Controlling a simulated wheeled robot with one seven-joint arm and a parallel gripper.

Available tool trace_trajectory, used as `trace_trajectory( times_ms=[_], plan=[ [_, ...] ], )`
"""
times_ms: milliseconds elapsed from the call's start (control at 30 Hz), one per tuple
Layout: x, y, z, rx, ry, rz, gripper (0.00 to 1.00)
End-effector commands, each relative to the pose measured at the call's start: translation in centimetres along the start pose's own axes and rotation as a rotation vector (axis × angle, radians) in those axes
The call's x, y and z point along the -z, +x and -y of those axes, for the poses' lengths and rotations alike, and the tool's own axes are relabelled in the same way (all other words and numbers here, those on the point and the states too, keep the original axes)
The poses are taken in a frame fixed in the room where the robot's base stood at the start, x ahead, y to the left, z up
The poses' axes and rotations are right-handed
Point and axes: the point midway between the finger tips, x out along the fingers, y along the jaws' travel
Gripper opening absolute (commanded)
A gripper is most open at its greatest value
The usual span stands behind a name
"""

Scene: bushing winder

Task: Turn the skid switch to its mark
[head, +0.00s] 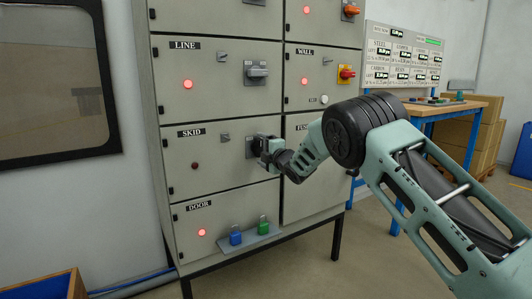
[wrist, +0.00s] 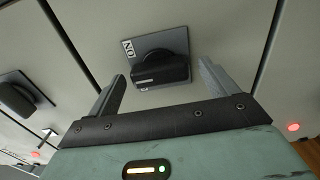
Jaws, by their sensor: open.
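The SKID panel (head: 218,158) is in the left column of the grey cabinet, with a dark, unlit lamp (head: 194,165). My gripper (head: 262,148) is at the right side of this panel and mostly hides the skid switch in the head view. In the wrist view the skid switch (wrist: 160,72) is a black handle on a grey plate (wrist: 176,38), with an ON label (wrist: 127,48) at one corner. My gripper's fingers (wrist: 162,76) are open, one on each side of the handle, with gaps visible. I cannot tell how deep they reach.
The LINE switch (head: 256,72) is above and the red-handled WALL switch (head: 346,74) is at upper right. A wooden-topped bench (head: 455,107) stands at the right.

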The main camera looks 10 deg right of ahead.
Motion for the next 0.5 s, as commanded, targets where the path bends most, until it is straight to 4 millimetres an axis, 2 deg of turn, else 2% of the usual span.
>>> trace_trajectory(
  times_ms=[233,500],
  plan=[
    [0.0,-1.9,-0.1,0.001,0.001,0.0,0.85],
    [0.0,-7.0,-0.1,0.002,0.001,0.001,0.85]
  ],
)
